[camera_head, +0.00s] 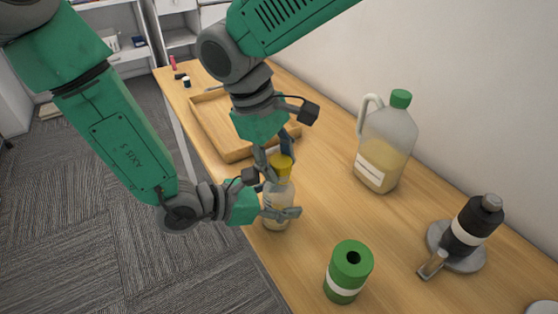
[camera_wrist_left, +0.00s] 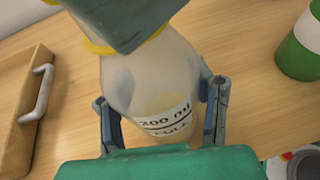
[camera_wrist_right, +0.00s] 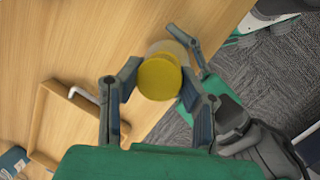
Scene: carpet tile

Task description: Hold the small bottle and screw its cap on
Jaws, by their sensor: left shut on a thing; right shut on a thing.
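The small bottle (camera_head: 277,203) is clear with pale yellow contents and stands upright near the table's front edge. Its label shows in the left wrist view (camera_wrist_left: 165,122). My left gripper (camera_head: 282,212) is shut around the bottle's body, one finger on each side. The yellow cap (camera_head: 281,166) sits at the top of the bottle. My right gripper (camera_head: 274,158) comes from above and is shut on the cap, which shows between its fingers in the right wrist view (camera_wrist_right: 159,77). I cannot tell how far the cap is threaded.
A wooden tray (camera_head: 236,152) with a metal handle lies behind the grippers. A large jug (camera_head: 386,146) with a green cap, a green and white canister (camera_head: 348,272) and a black bottle (camera_head: 472,226) on a grey round base stand to the right.

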